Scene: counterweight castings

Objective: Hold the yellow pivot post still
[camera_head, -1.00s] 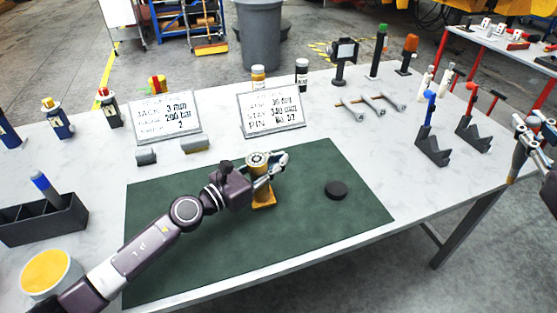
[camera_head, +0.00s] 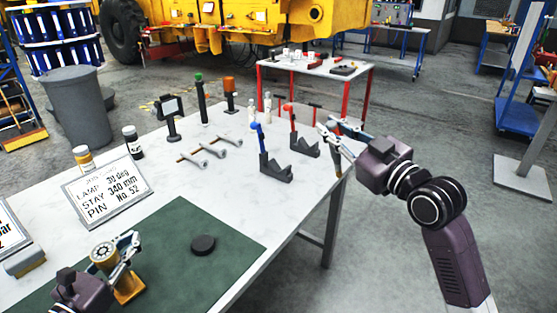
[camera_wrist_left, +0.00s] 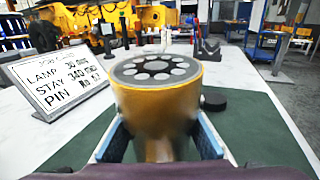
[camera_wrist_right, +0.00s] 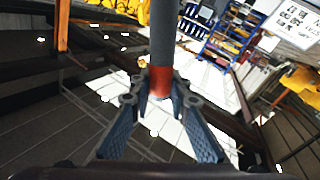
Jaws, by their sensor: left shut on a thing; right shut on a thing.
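The yellow pivot post (camera_head: 127,287) stands on the green mat (camera_head: 222,261), its round top ringed with dark holes. My left gripper (camera_head: 118,262) is shut around it. In the left wrist view the post (camera_wrist_left: 158,105) fills the middle, upright between two blue fingers; its lower part is hidden. My right gripper (camera_head: 337,148) is off the table's right edge, in the air. It is shut on a dark grey rod with an orange-red band, which shows in the right wrist view (camera_wrist_right: 162,40); its far end is out of frame.
A black disc (camera_head: 203,245) lies on the mat right of the post. A sign (camera_head: 107,193) stands behind it. Black cradles with a blue clamp (camera_head: 275,168) and a red clamp (camera_head: 303,146) stand near the right edge.

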